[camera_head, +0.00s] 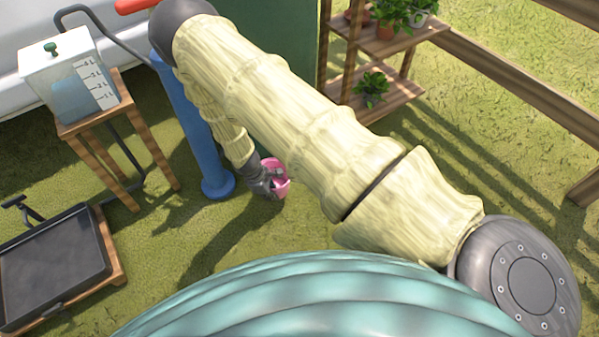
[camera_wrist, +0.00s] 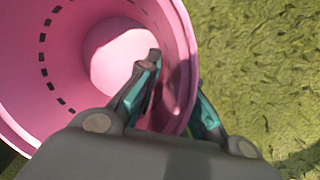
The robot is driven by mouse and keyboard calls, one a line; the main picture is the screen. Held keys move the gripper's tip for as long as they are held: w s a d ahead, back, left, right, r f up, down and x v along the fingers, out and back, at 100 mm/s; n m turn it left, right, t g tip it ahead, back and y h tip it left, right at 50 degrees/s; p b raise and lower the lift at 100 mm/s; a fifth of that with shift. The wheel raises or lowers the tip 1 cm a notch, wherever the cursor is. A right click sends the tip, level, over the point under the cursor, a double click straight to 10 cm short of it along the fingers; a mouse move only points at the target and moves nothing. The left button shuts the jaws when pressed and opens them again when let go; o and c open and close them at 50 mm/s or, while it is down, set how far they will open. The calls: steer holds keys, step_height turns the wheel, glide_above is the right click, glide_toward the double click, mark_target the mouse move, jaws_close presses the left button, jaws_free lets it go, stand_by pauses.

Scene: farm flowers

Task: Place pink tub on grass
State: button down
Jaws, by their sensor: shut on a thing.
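The pink tub (camera_head: 281,188) hangs at my gripper (camera_head: 265,184), near the foot of the blue post in the head view. In the wrist view the pink tub (camera_wrist: 75,62) fills the upper left, with its open mouth toward the camera and a dashed dark line round its inside. My gripper (camera_wrist: 180,95) is shut on the tub's wall, one finger inside and one outside. The grass (camera_wrist: 262,75) shows beside the tub, and in the head view the grass (camera_head: 225,250) lies below it. I cannot tell whether the tub's base touches the grass.
A blue post (camera_head: 195,125) stands just left of the tub. A wooden stand (camera_head: 135,125) with a clear water tank (camera_head: 75,75) and a black tray (camera_head: 50,265) are farther left. A wooden plant shelf (camera_head: 385,45) stands at the back. Grass in front of the tub is clear.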

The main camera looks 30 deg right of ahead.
steer(key=w+d+b, duration=0.1)
steer(key=d+b, duration=0.1)
steer(key=d, duration=0.3)
steer(key=w+d+f+b, duration=0.1)
steer(key=w+d+b, duration=0.1)
steer(key=d, duration=0.3)
steer(key=w+d+b, duration=0.2)
steer(key=d, duration=0.3)
steer(key=shift+f, duration=0.3)
steer(key=shift+d+f+b, duration=0.15)
steer(key=shift+f+b, duration=0.1)
steer(key=shift+b, duration=0.35)
step_height(320, 180, down, 3)
steer(key=shift+b, duration=1.15)
steer(key=c, duration=1.5)
jaws_free()
steer(key=shift+c, duration=0.2)
steer(key=shift+r, duration=0.1)
